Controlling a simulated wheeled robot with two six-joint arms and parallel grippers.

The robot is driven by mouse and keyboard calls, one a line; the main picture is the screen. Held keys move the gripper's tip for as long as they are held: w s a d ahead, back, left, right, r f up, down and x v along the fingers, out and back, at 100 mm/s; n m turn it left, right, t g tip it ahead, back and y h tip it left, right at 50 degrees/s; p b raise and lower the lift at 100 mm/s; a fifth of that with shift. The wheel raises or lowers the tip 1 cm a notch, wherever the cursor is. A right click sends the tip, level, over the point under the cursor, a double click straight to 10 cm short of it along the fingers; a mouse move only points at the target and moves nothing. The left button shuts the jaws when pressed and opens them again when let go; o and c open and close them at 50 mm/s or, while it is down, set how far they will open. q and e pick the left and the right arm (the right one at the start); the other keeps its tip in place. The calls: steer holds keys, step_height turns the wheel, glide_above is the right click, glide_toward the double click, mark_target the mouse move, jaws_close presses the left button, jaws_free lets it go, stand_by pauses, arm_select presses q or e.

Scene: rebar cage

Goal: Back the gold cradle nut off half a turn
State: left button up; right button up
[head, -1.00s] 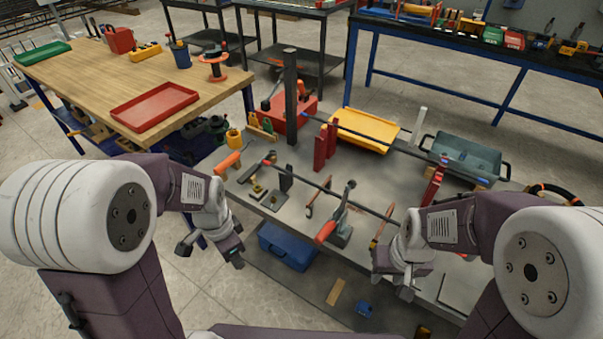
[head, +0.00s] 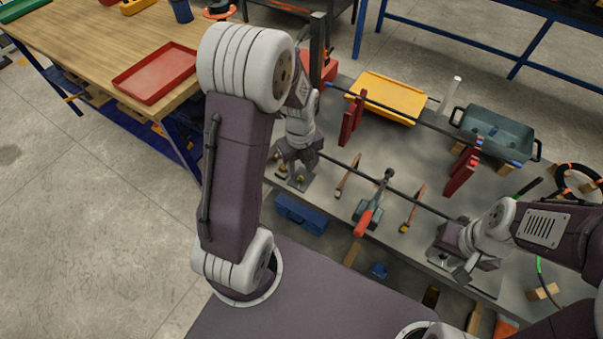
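Small gold pieces (head: 299,180) show on a metal plate at the left end of the grey bench, just under my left gripper. I cannot tell which of them is the cradle nut. My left gripper (head: 298,162) points down over this spot and partly hides it; whether its fingers touch anything is unclear. A dark bar (head: 400,193) runs from beside the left gripper to the right along the bench. My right gripper (head: 465,268) hangs low over the bench's front right part, near a grey plate; its finger gap is too small to read.
A red-handled clamp (head: 368,214) stands mid-bench, between two orange-and-dark tools. Red uprights (head: 350,121) stand behind, with a yellow tray (head: 386,98) and a grey-green bin (head: 497,133) at the back. A blue box (head: 301,214) sits below the front edge.

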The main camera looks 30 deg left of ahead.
mark_target(300, 177)
arm_select(q)
step_height(300, 177, down, 3)
steer(key=shift+s+f, duration=0.1)
steer(key=shift+f, duration=0.1)
jaws_close()
steer(key=shift+r+n, duration=0.1)
steer(key=shift+n, duration=0.3)
